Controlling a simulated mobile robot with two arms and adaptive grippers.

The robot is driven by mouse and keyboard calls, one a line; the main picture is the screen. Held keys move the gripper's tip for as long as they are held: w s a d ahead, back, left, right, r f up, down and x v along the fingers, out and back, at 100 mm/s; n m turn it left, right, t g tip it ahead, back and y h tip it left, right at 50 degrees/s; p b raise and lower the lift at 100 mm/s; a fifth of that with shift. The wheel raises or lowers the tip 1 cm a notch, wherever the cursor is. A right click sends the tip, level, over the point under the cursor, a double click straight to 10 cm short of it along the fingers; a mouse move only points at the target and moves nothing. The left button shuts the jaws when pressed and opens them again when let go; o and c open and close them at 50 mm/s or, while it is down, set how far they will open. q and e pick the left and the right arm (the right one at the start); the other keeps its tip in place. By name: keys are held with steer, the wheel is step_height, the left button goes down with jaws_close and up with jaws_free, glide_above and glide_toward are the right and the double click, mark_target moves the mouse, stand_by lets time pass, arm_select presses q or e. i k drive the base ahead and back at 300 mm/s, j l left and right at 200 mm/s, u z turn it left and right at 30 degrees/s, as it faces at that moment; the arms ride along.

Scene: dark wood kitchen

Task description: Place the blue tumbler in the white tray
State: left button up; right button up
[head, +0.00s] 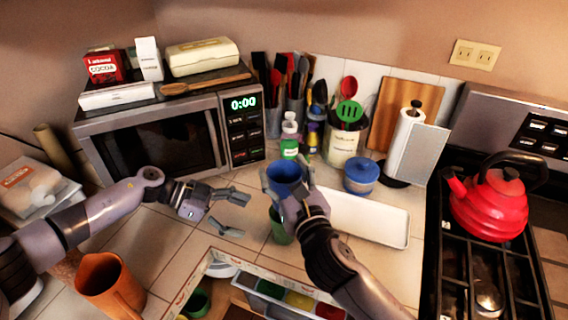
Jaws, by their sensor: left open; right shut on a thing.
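The blue tumbler (284,174) is held up over the counter, left of the white tray. My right gripper (286,192) is shut on it, with a finger on each side. The white tray (372,222) lies on the counter right of the tumbler, long and shallow. My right gripper and forearm cover its left end, and its visible part looks empty. My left gripper (232,213) is open and empty above the counter, left of the tumbler.
A green cup (279,226) stands just below the tumbler in the picture. A red kettle (489,203) sits on the stove at right. An orange pitcher (110,286) is at front left.

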mark_target(382, 225)
steer(key=k+l, duration=0.25)
steer(key=k, duration=0.2)
steer(key=k+l, duration=0.25)
steer(key=k, duration=0.25)
